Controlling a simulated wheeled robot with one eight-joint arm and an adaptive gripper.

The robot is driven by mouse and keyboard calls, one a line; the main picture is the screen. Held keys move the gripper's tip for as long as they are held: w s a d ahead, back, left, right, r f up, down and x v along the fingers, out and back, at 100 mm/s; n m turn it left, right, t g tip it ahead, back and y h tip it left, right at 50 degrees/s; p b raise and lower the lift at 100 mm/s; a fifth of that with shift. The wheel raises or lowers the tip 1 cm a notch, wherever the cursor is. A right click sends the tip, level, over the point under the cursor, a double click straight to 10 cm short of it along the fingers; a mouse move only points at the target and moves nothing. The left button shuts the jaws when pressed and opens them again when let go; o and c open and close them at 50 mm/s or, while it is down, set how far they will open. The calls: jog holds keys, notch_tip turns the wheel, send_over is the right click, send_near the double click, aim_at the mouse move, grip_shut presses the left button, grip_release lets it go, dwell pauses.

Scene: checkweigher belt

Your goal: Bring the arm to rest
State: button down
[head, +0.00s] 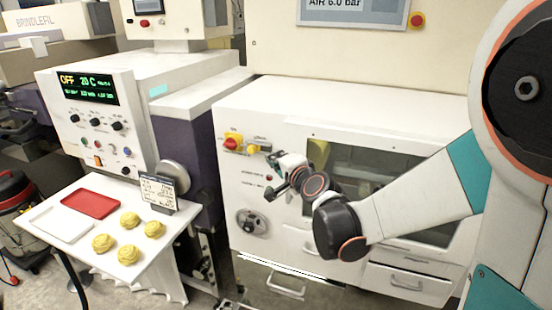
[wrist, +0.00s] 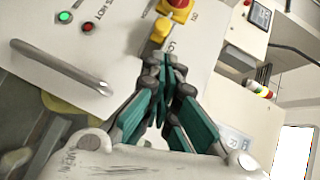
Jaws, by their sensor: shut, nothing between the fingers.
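My gripper (head: 270,158) is in front of the white machine cabinet (head: 360,100), near the upper left of its front face. In the wrist view my gripper (wrist: 165,62) has its fingertips together, with nothing between them. The tips point toward a yellow part (wrist: 161,30) on the panel, beside a red knob. I cannot tell from these views whether the tips touch the panel. My arm reaches in from the right of the head view and is bent in front of the cabinet.
A red emergency button (head: 231,144) sits on the cabinet face. A grey bar handle (wrist: 62,66) crosses the wrist view. Left, a white table (head: 150,262) bears a red tray (head: 90,204), a white tray (head: 61,225), several yellow nests (head: 102,243) and a small card (head: 158,193). Drawers (head: 405,284) lie below.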

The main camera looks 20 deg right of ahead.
jog(key=s+f+n+g+b, duration=0.2)
jog(key=s+f+n+g, duration=0.1)
jog(key=s, duration=0.7)
jog(key=s+f+n+g+h+b, duration=0.1)
jog(key=s+f+n+g+b, duration=0.1)
jog(key=s+n, duration=0.4)
jog(key=s+f+n+g+h+b, duration=0.1)
jog(key=s+f+n+g+b, duration=0.2)
jog(key=s, duration=1.2)
notch_tip(320, 180, down, 4)
jog(key=shift+s+d+r+n+g, duration=0.2)
jog(key=shift+s+n+g, duration=0.1)
jog(key=shift+n, duration=0.8)
